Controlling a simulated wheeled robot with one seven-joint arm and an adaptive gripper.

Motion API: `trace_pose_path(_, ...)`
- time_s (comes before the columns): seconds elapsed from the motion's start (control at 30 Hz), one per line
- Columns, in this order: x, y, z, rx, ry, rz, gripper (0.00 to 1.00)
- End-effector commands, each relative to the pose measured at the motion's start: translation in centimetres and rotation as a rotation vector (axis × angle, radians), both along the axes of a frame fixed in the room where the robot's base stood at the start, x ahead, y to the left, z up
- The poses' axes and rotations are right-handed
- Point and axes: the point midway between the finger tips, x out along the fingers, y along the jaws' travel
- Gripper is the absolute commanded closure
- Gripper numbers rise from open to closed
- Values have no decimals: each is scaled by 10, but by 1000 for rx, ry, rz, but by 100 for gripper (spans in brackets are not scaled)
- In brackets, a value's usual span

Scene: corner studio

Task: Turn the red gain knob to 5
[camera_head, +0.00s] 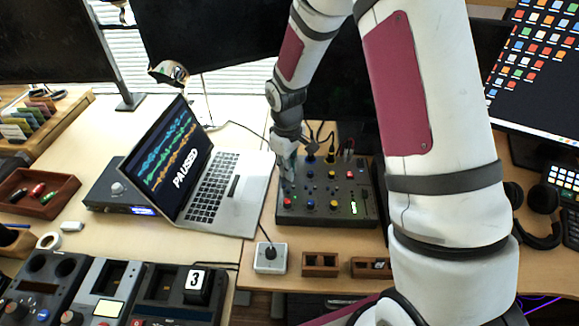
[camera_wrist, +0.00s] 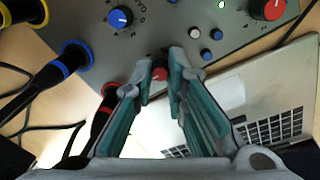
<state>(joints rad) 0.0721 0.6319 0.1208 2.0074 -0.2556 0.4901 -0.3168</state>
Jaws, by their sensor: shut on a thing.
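My gripper (camera_wrist: 162,62) reaches down from the bottom of the wrist view, its teal fingers shut around a small red knob (camera_wrist: 160,73) near the mixer's edge. The knob is partly covered by the fingertips, and I cannot read its pointer or setting. In the head view my gripper (camera_head: 287,178) is at the upper left part of the black-grey mixer (camera_head: 350,217), and it hides the held knob there. Another red knob (camera_wrist: 268,8) with a printed scale is at the top right of the wrist view, apart from the fingers.
A blue knob (camera_wrist: 120,17) and several small knobs stand near the fingers. Plugs with blue (camera_wrist: 76,56) and yellow rings rise beside my gripper with cables. An open laptop (camera_head: 222,190) reading PAUSED stands left of the mixer. A grey switch box (camera_head: 270,258) sits in front.

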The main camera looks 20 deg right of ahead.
Motion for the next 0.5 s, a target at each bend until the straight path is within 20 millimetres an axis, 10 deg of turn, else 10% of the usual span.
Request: trace_pose_path(0.5,1,2,1,2,-4,48,100)
